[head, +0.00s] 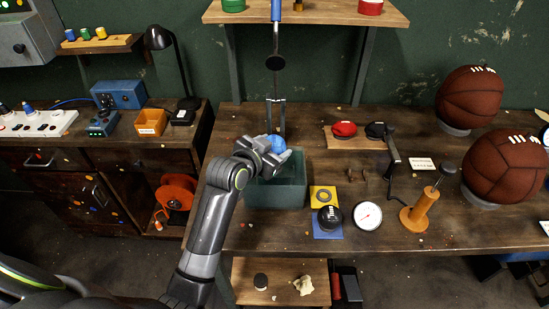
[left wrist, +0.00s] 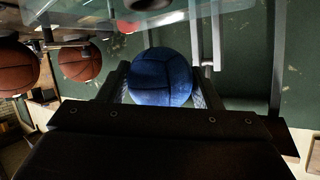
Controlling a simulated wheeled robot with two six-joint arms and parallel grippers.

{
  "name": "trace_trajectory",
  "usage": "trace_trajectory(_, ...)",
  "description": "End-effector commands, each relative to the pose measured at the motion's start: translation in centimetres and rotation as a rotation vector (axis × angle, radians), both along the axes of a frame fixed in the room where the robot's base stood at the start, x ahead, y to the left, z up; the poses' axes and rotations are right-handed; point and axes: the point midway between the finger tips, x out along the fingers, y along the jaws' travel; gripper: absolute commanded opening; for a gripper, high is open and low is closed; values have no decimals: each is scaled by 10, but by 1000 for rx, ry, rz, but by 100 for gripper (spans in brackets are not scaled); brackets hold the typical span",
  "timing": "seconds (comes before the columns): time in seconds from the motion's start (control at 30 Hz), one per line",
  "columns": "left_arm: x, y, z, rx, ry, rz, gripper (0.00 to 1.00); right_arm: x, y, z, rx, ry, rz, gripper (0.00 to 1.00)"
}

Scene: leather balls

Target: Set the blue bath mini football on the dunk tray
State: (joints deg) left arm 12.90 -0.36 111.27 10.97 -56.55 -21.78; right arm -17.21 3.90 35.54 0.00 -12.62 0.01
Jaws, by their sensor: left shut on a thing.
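The blue mini football (head: 277,143) is between the fingers of my left gripper (head: 270,155), which is shut on it. In the head view, the gripper partly hides the ball. In the left wrist view the blue ball (left wrist: 160,77) shows its seams, with a dark finger on each side. In the head view, the ball and gripper overlap the back part of an open dark green box (head: 275,194) on the bench. Whether the ball touches the box cannot be told. No part is clearly recognisable as the dunk tray. My right gripper is not in view.
Right of the box are a black knob (head: 330,217), a white dial (head: 367,216) and an orange stand (head: 420,207). Two brown basketballs (head: 470,97) are at the right. A shelf (head: 305,12) hangs above.

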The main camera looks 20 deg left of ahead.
Motion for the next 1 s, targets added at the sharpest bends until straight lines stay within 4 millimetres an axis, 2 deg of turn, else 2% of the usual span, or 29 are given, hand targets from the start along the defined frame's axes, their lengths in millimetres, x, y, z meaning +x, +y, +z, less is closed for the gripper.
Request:
trace_trajectory(0.27,-1,0,-36,-2,3,1,33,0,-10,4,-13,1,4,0)
trace_trajectory(0.67,0,0,-42,-1,0,0,33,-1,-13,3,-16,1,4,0)
trace_trajectory(0.7,0,0,-41,-1,1,1,62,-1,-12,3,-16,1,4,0)
trace_trajectory(0.83,0,0,-41,-1,1,1,79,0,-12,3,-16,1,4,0)
trace_trajectory(1.0,0,0,-41,-1,1,1,80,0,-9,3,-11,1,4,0)
